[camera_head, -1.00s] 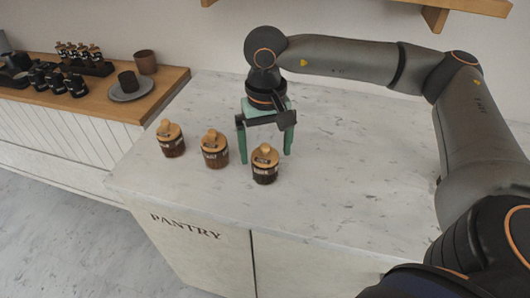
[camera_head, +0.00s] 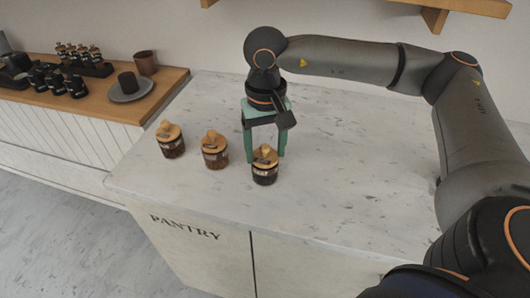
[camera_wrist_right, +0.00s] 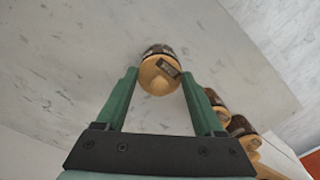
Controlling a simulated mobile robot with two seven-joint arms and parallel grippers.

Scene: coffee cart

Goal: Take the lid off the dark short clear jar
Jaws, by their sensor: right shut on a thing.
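The dark short clear jar (camera_head: 265,178) stands upright on the counter, the nearest and rightmost of three jars. It holds dark contents and has a wooden lid (camera_head: 265,157) with a knob and a label. My right gripper (camera_head: 265,160) comes down from behind, its green fingers shut on the lid's two sides. In the right wrist view the lid (camera_wrist_right: 156,82) sits between the fingertips (camera_wrist_right: 158,73), with the jar's dark body (camera_wrist_right: 157,50) beyond it. I see no gap between lid and jar. My left gripper is not in view.
Two similar jars with wooden lids, a middle one (camera_head: 214,158) and a left one (camera_head: 171,147), stand to the left. The pale marble counter (camera_head: 340,190) is clear to the right. A wooden side counter (camera_head: 165,82) holds cups and small dark jars.

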